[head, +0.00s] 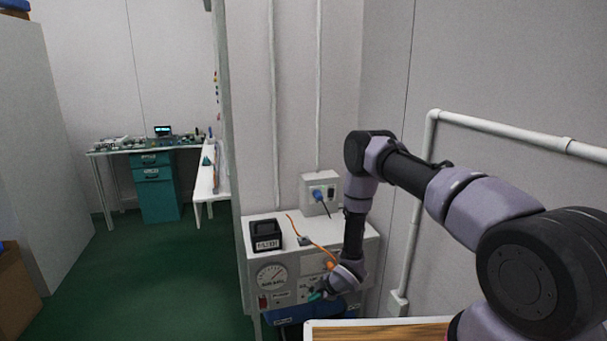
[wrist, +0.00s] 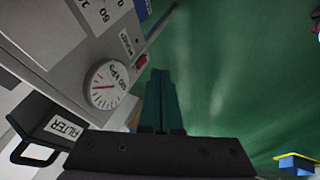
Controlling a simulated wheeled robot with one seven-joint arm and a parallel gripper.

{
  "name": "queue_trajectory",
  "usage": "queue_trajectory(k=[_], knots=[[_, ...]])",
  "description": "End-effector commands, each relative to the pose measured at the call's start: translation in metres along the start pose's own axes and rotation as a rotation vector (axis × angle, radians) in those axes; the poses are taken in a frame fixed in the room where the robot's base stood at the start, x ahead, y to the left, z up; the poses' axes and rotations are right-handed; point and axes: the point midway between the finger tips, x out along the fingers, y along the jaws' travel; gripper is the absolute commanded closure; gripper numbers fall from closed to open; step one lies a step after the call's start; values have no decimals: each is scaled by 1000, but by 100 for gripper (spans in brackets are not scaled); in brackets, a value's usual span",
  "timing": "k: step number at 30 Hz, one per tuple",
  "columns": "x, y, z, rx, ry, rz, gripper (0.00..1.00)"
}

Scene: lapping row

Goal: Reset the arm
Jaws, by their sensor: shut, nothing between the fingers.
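My arm (head: 407,170) reaches from the lower right, bends at a high elbow and hangs down in front of the white machine (head: 310,262) against the wall. My gripper (head: 314,296) is at the machine's front, low and to the right of its round gauge (head: 271,277). In the wrist view the green fingers (wrist: 164,98) are together with nothing between them. They point over the green floor, just right of a gauge (wrist: 108,86) on the panel. Whether the fingers touch the panel cannot be told.
A black box (head: 266,234) stands on the machine with an orange cable (head: 312,240). A wall socket (head: 319,194) holds a blue plug. A wood-topped surface (head: 375,331) is at the bottom, a white pipe (head: 415,220) at right. Green floor (head: 150,275) lies clear at left.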

Motion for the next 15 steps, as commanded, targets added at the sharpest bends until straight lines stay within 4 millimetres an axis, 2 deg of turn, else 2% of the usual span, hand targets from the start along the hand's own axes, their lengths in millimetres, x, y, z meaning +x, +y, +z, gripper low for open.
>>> queue_trajectory(k=[8,11,15], knots=[[-36,58,-8,76,-53,43,100],[-58,85,-11,120,-80,64,100],[-103,133,-18,207,-126,109,100]])
